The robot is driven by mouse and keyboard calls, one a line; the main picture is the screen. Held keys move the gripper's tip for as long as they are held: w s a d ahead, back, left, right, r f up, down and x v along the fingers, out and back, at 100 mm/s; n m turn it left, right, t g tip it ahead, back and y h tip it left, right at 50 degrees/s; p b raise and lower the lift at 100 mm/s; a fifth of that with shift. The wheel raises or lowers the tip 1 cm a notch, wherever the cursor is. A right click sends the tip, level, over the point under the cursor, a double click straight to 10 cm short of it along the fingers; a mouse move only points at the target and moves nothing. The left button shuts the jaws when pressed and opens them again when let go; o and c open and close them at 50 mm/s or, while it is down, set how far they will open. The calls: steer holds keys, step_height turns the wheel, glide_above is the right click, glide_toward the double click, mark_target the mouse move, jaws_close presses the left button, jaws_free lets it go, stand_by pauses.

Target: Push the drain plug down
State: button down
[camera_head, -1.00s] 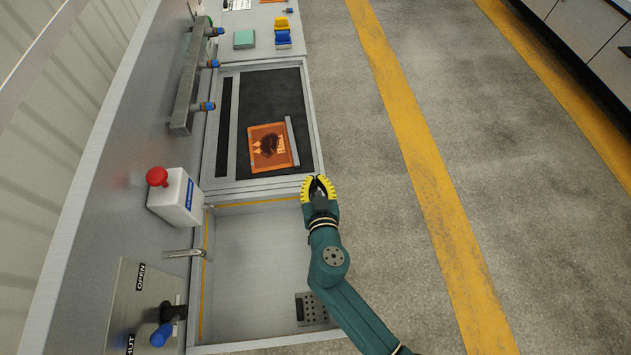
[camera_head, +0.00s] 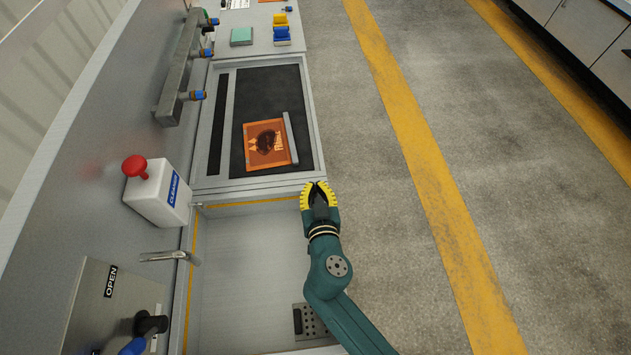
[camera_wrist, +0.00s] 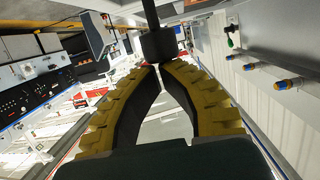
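I cannot clearly make out a drain plug. A dark perforated drain plate (camera_head: 311,322) lies on the floor of the pale basin (camera_head: 240,285), at its near right corner. It has a small dark slot on its left side, and my arm passes just right of it. My gripper (camera_head: 316,186), with yellow ribbed fingers, is at the basin's far right corner, well away from the drain plate. In the wrist view the fingertips (camera_wrist: 158,66) come together with nothing clearly held between them. A dark block on a thin stem (camera_wrist: 158,45) shows just beyond the tips; I cannot tell what it is.
A metal spout (camera_head: 168,256) reaches over the basin's left edge. A black bed (camera_head: 280,98) holding an orange print (camera_head: 268,145) lies beyond. Open floor is on the right.

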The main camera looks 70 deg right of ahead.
step_height(320, 180, up, 6)
steer(key=p, duration=0.3)
steer(key=shift+f+p, duration=0.25)
steer(key=shift+p, duration=0.15)
steer(key=f+b+v, duration=0.1)
steer(key=v, duration=0.8)
steer(key=shift+s+a, duration=0.2)
steer(key=shift+a, duration=0.25)
